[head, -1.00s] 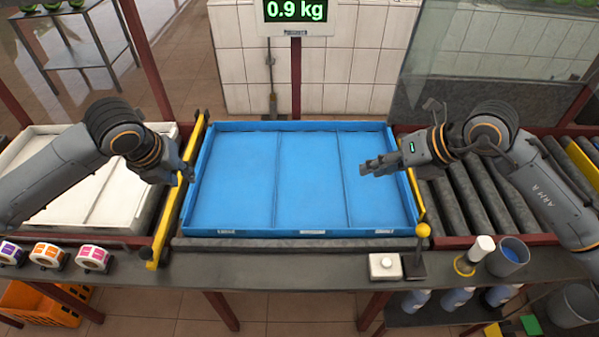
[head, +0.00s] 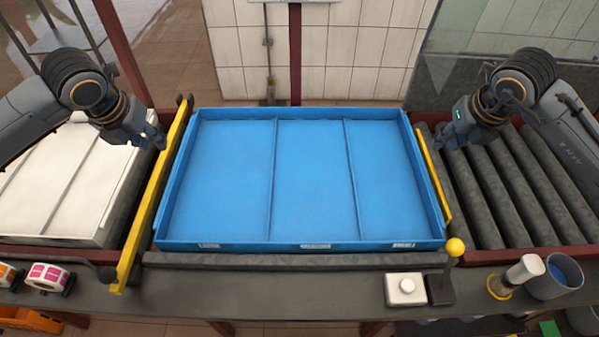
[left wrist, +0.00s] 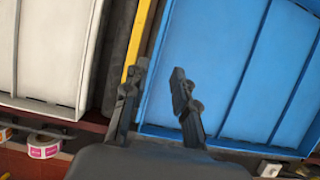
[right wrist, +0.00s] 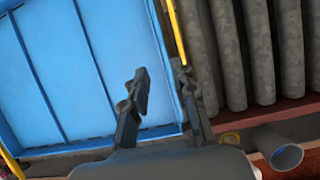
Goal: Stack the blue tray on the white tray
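The blue tray (head: 315,180) is empty, with two ridges across its floor, and lies between two yellow rails in the middle of the head view. The white tray (head: 50,200) is left of it, beyond the left yellow rail, partly cut off by the picture edge. My left gripper (head: 150,140) is above the left rail near the blue tray's left side; the left wrist view shows its fingers (left wrist: 157,85) apart and empty.
The left yellow rail (head: 150,205) stands between the trays. Grey rollers (head: 500,190) lie to the right. On the front ledge are a white button box (head: 406,289), a yellow-knobbed lever (head: 455,247), a grey cup (head: 556,277) and a pink label roll (head: 47,276).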

